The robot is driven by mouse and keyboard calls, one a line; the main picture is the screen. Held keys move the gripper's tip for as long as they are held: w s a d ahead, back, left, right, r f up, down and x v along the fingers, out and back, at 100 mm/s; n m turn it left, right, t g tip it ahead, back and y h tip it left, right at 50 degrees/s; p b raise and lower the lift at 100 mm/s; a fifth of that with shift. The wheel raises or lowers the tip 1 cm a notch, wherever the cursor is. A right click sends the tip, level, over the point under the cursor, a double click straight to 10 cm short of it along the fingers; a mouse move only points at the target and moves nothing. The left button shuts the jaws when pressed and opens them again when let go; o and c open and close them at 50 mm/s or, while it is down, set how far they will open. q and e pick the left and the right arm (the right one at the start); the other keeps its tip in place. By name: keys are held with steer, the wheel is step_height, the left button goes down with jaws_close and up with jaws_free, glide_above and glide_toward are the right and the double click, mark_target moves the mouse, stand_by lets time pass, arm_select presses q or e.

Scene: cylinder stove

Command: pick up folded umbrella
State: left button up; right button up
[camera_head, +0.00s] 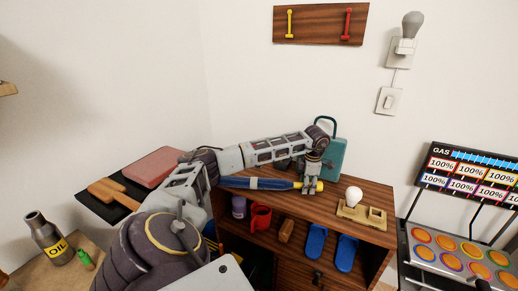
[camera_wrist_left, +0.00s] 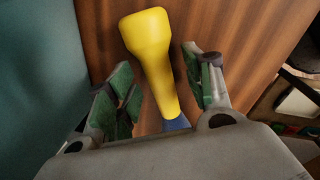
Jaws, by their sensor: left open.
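The folded umbrella (camera_head: 258,184) lies across the top of the wooden cabinet in the head view, a long blue shape with a yellow end at the right. Its yellow handle (camera_wrist_left: 151,50) fills the middle of the left wrist view, and a bit of blue shows below it. My left gripper (camera_head: 312,189) is over the yellow end, with its fingers pointing down. In the left wrist view the left gripper (camera_wrist_left: 163,95) is open, with one green-padded finger on each side of the handle. My right gripper is not in view.
A teal case (camera_head: 331,158) stands behind the gripper. A white bulb (camera_head: 354,195) sits on a wooden base (camera_head: 361,214) to the right. The cabinet (camera_head: 335,186) holds a red mug (camera_head: 261,216) and blue slippers (camera_head: 316,242) on a lower shelf.

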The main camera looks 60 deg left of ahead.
arm_select(q)
steer(key=shift+f, duration=0.3)
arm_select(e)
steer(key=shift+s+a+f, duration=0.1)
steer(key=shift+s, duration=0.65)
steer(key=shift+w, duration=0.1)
arm_select(q)
jaws_close()
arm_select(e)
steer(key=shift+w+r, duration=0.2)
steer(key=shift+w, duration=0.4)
